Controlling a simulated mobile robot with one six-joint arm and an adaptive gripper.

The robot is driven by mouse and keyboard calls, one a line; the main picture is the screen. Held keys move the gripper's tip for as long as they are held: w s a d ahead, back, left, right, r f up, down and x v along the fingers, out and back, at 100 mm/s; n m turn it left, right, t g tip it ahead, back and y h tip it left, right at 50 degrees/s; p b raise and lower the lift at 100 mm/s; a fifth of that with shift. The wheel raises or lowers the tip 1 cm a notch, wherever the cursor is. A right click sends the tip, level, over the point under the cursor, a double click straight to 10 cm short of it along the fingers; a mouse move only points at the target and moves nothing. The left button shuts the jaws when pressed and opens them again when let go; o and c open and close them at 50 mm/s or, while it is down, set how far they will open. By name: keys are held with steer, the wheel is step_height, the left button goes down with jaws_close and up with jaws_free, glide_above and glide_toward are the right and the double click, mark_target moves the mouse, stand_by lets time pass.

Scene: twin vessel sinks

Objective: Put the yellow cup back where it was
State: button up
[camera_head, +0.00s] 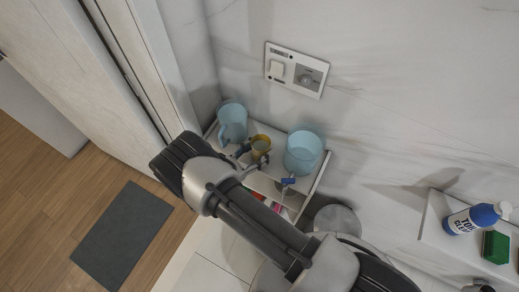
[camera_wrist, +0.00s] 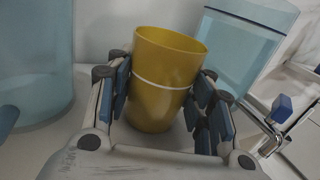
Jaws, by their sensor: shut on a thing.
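The yellow cup (camera_wrist: 162,75) has a thin white band around it and leans slightly in the wrist view. My gripper (camera_wrist: 160,110) is shut on it, with the blue finger pads on its left and right sides. In the head view the yellow cup (camera_head: 260,145) is between two blue containers at the top of a white shelf unit, and my gripper (camera_head: 250,156) reaches it from the front. The cup's base is near the white shelf top (camera_head: 265,183); I cannot tell if it touches.
A blue pitcher (camera_head: 232,122) stands close on the left and a blue tub (camera_head: 303,153) close on the right. A small blue-ended metal item (camera_wrist: 283,108) is at the front right. A wall panel (camera_head: 295,70) is behind. A cleaner bottle (camera_head: 475,218) and green sponge (camera_head: 496,246) are far right.

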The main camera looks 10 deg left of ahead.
steer(key=shift+f, duration=0.15)
steer(key=o, duration=1)
steer(key=shift+r, duration=0.25)
steer(key=v, duration=1.2)
steer(key=shift+p, duration=0.35)
